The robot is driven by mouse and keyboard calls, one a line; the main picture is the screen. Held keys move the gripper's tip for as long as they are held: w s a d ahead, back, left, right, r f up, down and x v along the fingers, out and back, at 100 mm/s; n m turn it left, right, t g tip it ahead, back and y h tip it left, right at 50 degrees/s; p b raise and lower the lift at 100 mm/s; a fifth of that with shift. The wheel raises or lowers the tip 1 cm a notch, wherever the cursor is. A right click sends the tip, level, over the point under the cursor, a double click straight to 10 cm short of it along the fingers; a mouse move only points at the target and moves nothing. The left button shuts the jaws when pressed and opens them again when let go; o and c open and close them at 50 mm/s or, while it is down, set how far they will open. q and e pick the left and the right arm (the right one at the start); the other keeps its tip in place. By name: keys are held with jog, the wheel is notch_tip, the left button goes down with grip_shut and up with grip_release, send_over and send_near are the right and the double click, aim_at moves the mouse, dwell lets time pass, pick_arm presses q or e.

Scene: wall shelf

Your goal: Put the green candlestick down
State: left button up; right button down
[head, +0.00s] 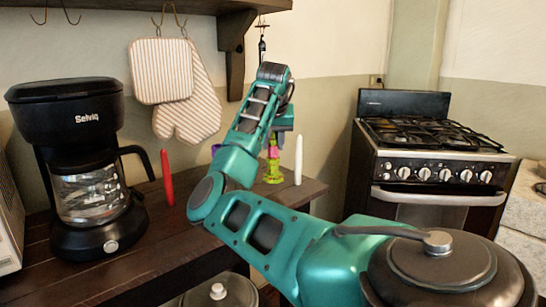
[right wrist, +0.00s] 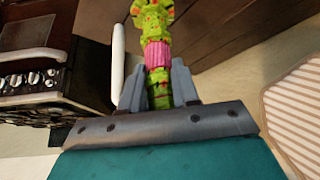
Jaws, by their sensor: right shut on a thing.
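The green candlestick (head: 272,172), bright yellow-green with a pink band, is upright at the right end of the dark wooden shelf. My right gripper (head: 278,138) is above it, shut on its upper part. In the right wrist view the candlestick (right wrist: 157,32) runs between the two grey fingers of my right gripper (right wrist: 159,88). I cannot tell whether its base touches the wood. My left gripper is not in view.
A white candle (head: 298,160) stands close right of the candlestick. A red candle (head: 168,177) stands farther left on the shelf (head: 150,262), beside a black coffee maker (head: 75,110). Striped oven mitts (head: 190,110) hang behind. A stove (head: 430,150) stands at the right.

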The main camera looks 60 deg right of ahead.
aim_at(273, 152)
notch_tip(273, 152, down, 3)
jog(key=shift+f+b, duration=0.1)
jog(key=shift+b, duration=0.3)
jog(key=shift+f, duration=0.15)
jog(key=shift+f, duration=0.15)
jog(key=c, duration=0.8)
grip_release()
